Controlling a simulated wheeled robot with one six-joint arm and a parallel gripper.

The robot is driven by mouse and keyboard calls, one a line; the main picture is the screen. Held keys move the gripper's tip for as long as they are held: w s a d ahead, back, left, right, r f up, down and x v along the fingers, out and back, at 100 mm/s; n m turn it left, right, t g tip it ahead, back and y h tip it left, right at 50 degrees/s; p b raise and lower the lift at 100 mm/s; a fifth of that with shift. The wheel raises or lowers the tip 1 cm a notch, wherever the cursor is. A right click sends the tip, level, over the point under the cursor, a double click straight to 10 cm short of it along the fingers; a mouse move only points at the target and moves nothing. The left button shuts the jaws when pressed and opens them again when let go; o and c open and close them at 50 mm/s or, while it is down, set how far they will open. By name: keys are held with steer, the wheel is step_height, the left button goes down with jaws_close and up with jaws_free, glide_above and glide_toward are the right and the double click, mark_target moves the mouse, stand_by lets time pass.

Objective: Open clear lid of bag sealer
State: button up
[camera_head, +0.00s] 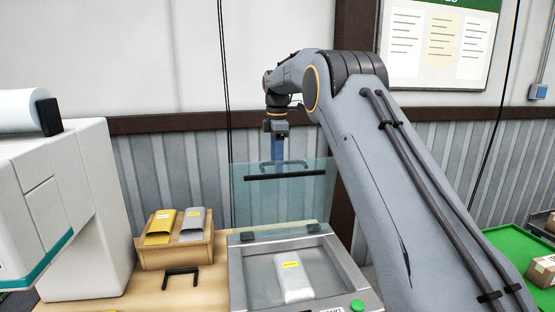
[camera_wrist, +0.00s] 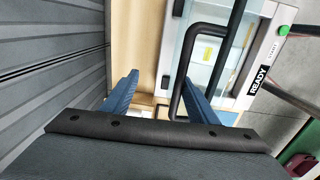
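The bag sealer (camera_head: 238,275) is a grey metal box at the lower middle of the head view; it also shows in the wrist view (camera_wrist: 268,42). Its clear lid (camera_head: 285,205) stands raised, close to upright, at the back edge. A black handle (camera_head: 285,177) crosses the lid's upper part; in the wrist view the handle (camera_wrist: 174,95) looks close to my fingers. My gripper (camera_head: 278,150) points down at the lid's top, its blue fingers (camera_wrist: 160,80) spread apart. Contact with the handle cannot be told. A silver bag with a yellow label (camera_head: 293,278) lies inside the sealer.
A wooden box (camera_head: 177,256) with a yellow and a silver pouch stands left of the sealer, with a small black bracket (camera_head: 181,271) before it. A white machine (camera_head: 85,210) stands far left. A green tray (camera_head: 510,250) with cartons is at right. A wall is behind.

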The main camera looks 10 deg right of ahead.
steer(key=shift+r, duration=0.45)
steer(key=shift+c, duration=0.9)
steer(key=shift+r, duration=0.25)
step_height(320, 180, up, 7)
steer(key=b, duration=0.2)
steer(key=shift+s+b, duration=0.3)
steer(key=shift+s, duration=0.15)
steer(key=shift+d, duration=0.1)
